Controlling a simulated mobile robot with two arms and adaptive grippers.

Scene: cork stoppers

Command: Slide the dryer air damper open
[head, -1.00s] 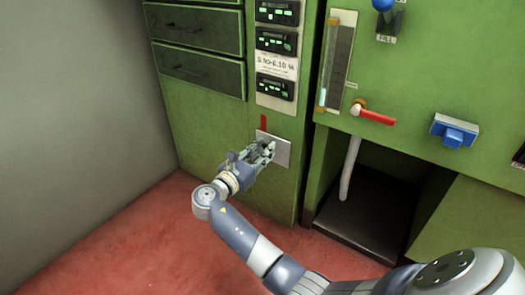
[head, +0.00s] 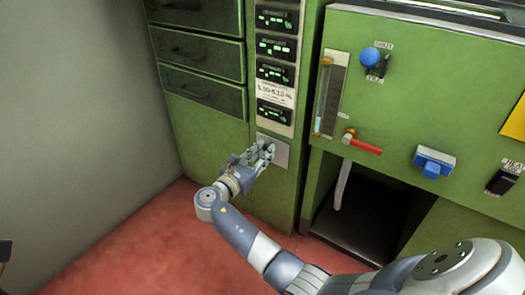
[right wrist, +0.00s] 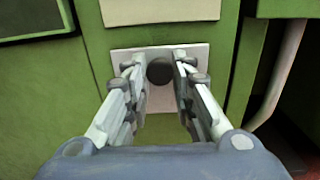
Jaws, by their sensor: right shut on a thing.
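The damper is a light grey plate (head: 281,154) on the front of the green cabinet, low on the narrow column under the controllers. In the right wrist view the plate (right wrist: 205,59) has a round dark knob (right wrist: 160,71) in its middle. My right gripper (head: 266,150) is at the plate. In the right wrist view its two fingers (right wrist: 160,75) stand on either side of the knob, shut on it. A lighter green patch (right wrist: 160,130) shows below the plate between the fingers. In the head view the fingers hide the knob and part of the plate.
Several controllers (head: 275,72) and a paper label (head: 276,93) sit above the plate. A red-handled valve (head: 363,144), a blue-knobbed lever (head: 370,57) and a blue handle (head: 434,162) are at right. The red floor (head: 130,240) in front is clear.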

